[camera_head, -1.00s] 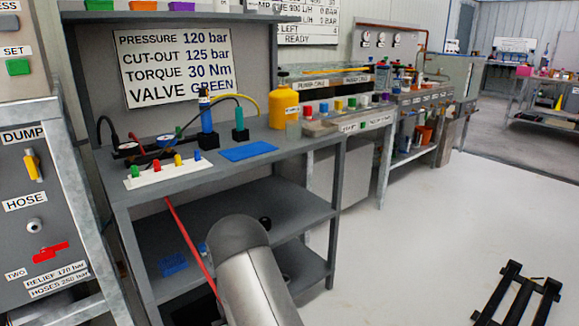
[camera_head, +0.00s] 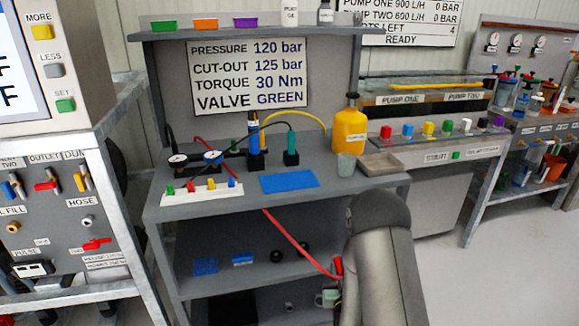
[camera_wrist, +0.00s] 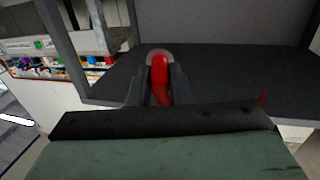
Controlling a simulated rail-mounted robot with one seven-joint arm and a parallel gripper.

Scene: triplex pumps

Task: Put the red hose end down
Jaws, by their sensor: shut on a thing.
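The red hose (camera_head: 288,237) runs from the gauge block on the bench top, over the front edge, and down to the right. Its red end (camera_head: 338,266) is at my gripper (camera_head: 334,280), in front of the open shelf below the bench top and partly hidden by my arm. In the wrist view, my gripper (camera_wrist: 159,82) is shut on the red hose end (camera_wrist: 160,70), which stands between the two dark fingers. A dark grey shelf surface (camera_wrist: 225,78) lies beyond the fingers; I cannot tell whether the hose end touches it.
The bench top holds a blue mat (camera_head: 289,181), a white rack of coloured pegs (camera_head: 202,193), a yellow bottle (camera_head: 350,128), a grey cup (camera_head: 346,166) and a tray (camera_head: 380,164). Blue items (camera_head: 206,266) lie on the lower shelf. A valve panel (camera_head: 60,215) stands left.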

